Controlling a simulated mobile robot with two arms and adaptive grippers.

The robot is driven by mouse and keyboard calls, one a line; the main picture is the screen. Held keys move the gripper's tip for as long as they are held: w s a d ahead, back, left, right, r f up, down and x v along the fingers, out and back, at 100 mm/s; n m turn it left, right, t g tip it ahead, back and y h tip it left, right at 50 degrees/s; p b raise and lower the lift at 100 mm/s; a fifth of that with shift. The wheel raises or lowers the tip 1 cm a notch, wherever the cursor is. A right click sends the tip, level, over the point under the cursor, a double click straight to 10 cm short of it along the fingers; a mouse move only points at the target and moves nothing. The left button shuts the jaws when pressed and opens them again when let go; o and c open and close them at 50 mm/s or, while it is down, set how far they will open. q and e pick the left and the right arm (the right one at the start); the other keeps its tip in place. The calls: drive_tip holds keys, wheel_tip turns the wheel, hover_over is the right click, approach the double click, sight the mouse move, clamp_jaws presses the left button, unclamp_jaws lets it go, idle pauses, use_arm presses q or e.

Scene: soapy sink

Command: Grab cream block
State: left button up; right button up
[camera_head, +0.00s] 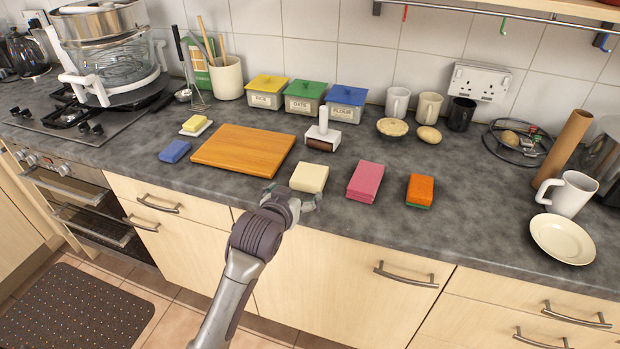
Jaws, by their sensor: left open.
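The cream block (310,177) sits on the grey countertop near its front edge, to the right of the wooden board. My left gripper (292,199) is open just in front of the block, low at the counter edge. Its fingers are small and partly hidden by its own wrist, and I cannot tell whether they touch the block. My right gripper is not in view.
A pink sponge (365,181) and an orange sponge (420,189) lie to the right of the block. A white-handled roller (323,134) stands behind. The counter at far right holds a plate (562,239).

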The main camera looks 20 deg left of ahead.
use_arm(q)
approach(311, 175)
drive_tip(key=shift+w+f, duration=0.25)
drive_tip(key=shift+w, duration=0.25)
drive_tip(key=shift+w+f, duration=0.2)
drive_tip(key=shift+w, duration=0.6)
drive_tip(key=p+x, duration=0.1)
drive_tip(key=x, duration=0.3)
drive_tip(key=shift+w+f, duration=0.1)
drive_tip(key=shift+w, duration=0.1)
drive_tip(key=shift+c, duration=0.8)
drive_tip(key=c, duration=0.8)
drive_tip(key=shift+c, duration=0.7)
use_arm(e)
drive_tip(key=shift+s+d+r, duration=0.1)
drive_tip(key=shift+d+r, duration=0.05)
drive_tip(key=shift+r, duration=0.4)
